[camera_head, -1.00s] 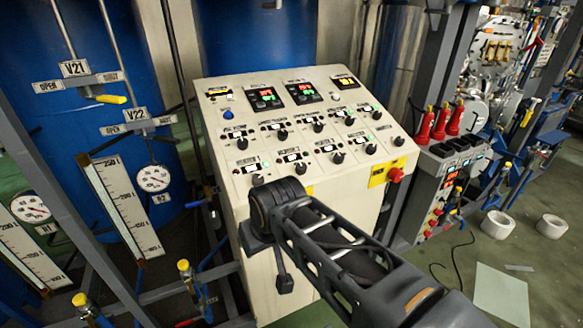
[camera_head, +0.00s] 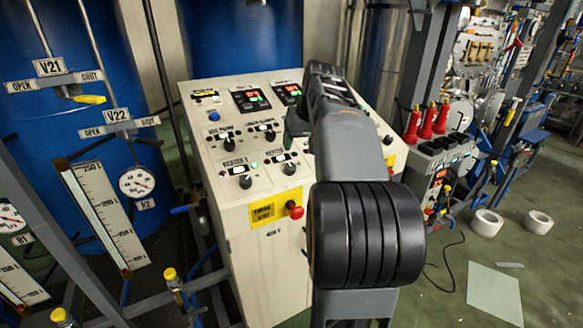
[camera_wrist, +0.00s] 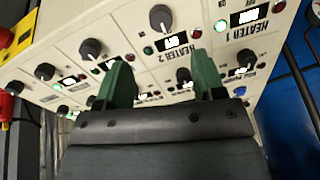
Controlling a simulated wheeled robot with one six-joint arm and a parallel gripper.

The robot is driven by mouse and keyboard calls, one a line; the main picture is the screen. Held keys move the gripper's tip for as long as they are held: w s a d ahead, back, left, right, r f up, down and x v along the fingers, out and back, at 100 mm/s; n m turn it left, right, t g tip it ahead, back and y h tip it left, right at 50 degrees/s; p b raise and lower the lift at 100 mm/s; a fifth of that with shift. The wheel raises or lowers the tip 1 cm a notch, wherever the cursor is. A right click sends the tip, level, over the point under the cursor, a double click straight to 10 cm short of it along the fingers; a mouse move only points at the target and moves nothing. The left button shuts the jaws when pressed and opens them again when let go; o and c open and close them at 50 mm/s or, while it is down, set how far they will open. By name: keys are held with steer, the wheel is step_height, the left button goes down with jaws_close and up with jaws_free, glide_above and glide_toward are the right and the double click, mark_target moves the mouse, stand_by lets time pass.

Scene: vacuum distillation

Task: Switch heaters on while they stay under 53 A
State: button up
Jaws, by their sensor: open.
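The sloped beige control panel (camera_head: 215,170) carries rows of black knobs. The heater 1 knob (camera_head: 245,181) stands at the lower left in the head view, with the heater 2 knob (camera_head: 289,168) to its right. My arm hides the knobs farther right. In the wrist view the panel appears upside down, with the heater 2 knob (camera_wrist: 160,18) near the top middle and another knob (camera_wrist: 92,48) to its left. My gripper (camera_wrist: 160,78) is open and empty, its green fingers apart over the panel. Two digital displays (camera_head: 250,100) glow red and green; their numbers are unreadable.
A gauge board (camera_head: 105,215) and valve pipes stand left. Another unit with red handles (camera_head: 430,125) stands right.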

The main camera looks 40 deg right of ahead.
mark_target(291, 166)
steer(key=p+x, duration=0.1)
steer(key=x, duration=1)
steer(key=c, duration=0.9)
steer(key=shift+c, duration=0.2)
steer(key=shift+m, duration=0.3)
steer(key=m, duration=0.5)
steer(key=shift+m, duration=0.3)
steer(key=m+p, duration=0.1)
steer(key=m, duration=0.4)
steer(key=shift+m+h, duration=0.3)
